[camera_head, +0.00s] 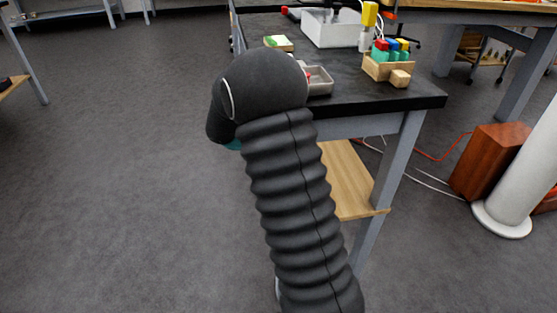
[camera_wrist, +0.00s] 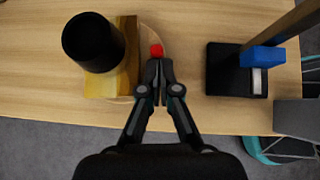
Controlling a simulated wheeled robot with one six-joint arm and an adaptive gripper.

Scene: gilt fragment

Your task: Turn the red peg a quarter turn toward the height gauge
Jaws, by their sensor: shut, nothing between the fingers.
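What looks like the height gauge stands to the right, with a black base (camera_wrist: 224,70), a blue block (camera_wrist: 263,58) and a slanting brown post (camera_wrist: 297,24). In the head view my arm hides my gripper, and I cannot make out the peg or gauge there.
A black cylinder (camera_wrist: 93,42) and a yellow-brown wooden block (camera_wrist: 110,84) stand close left of the peg. The wooden surface (camera_wrist: 40,70) ends at a front edge above grey floor. The head view shows a black-topped bench (camera_head: 340,97) with a wooden block holder (camera_head: 390,68).

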